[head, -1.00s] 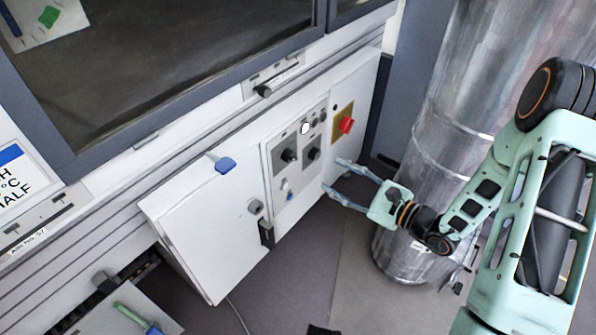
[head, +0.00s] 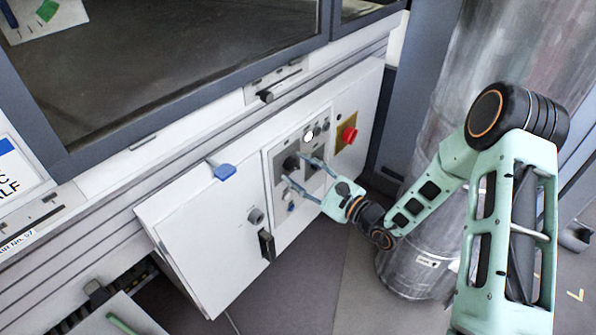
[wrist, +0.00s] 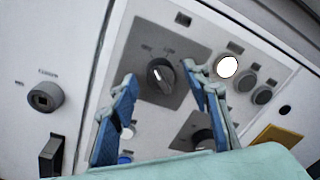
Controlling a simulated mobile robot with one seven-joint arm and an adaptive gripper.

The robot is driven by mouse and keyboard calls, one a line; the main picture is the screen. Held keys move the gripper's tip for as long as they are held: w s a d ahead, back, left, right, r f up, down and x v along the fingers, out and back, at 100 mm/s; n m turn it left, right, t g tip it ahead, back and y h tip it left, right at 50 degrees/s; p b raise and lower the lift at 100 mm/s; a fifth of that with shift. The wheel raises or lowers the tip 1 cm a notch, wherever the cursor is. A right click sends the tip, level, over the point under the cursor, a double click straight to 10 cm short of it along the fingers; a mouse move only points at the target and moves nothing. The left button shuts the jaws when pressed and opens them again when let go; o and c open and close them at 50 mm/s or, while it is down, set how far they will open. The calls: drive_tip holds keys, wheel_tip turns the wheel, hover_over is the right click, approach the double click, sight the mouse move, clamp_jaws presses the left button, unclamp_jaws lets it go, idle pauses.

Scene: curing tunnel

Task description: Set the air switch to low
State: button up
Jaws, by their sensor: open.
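The control panel (head: 281,220) carries two dark rotary knobs on grey plates. Labels are too small to read, so I cannot tell which one is the air switch. In the wrist view the first knob (wrist: 160,76) has a pale pointer mark and lies between my fingertips' lines. The second knob (wrist: 203,139) is partly hidden behind my right finger. My gripper (head: 293,169) is open, its two blue-grey fingers reaching toward the first knob (head: 291,162). In the wrist view my gripper (wrist: 159,75) has one finger on each side of that knob; contact cannot be told.
A lit white round button (wrist: 228,67) and dark round buttons sit right of the knobs. A red knob on a yellow plate (head: 347,137) is farther right. A metal cylinder (head: 410,272) stands right.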

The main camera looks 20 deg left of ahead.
drive_tip(key=shift+w+a, duration=0.1)
drive_tip(key=shift+a, duration=0.1)
drive_tip(key=shift+c, duration=0.2)
drive_tip(key=c, duration=1.1)
drive_tip(key=shift+r, duration=0.1)
drive_tip(key=m+p, duration=0.4)
drive_tip(key=m, duration=0.1)
drive_tip(key=shift+d+r+p, duration=0.1)
drive_tip(key=shift+r+p, duration=0.05)
drive_tip(key=shift+p, duration=0.15)
drive_tip(key=shift+m+g+p, duration=0.4)
drive_tip(key=shift+m+p, duration=1.1)
drive_tip(key=shift+m, duration=0.7)
drive_tip(key=shift+f, duration=0.2)
